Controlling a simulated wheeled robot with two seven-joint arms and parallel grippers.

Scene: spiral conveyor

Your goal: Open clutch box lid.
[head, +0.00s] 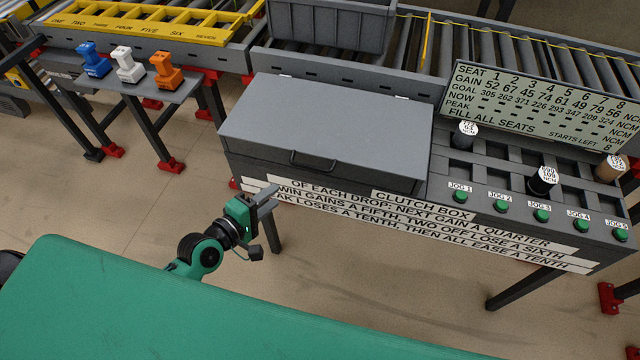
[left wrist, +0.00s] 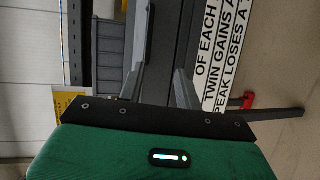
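The clutch box (head: 450,215) is a dark grey unit with a printed "CLUTCH BOX" label on its front. Its flat grey lid (head: 330,120) is shut, with hinges along the back edge. A dark bar handle (head: 313,160) sits at the lid's front edge. My left gripper (head: 270,201) is in front of the box, left of the handle and lower, apart from the handle. In the left wrist view its two fingers (left wrist: 159,72) stand apart with nothing held between them. The inside of the box is hidden. My right gripper is not in view.
Right of the lid are seats with several labelled cylinders (head: 542,180), green jog buttons (head: 541,216) and a display board (head: 545,105). A roller conveyor (head: 480,45) with a grey bin (head: 330,22) runs behind. A side shelf (head: 150,88) holds blue, white and orange pieces.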

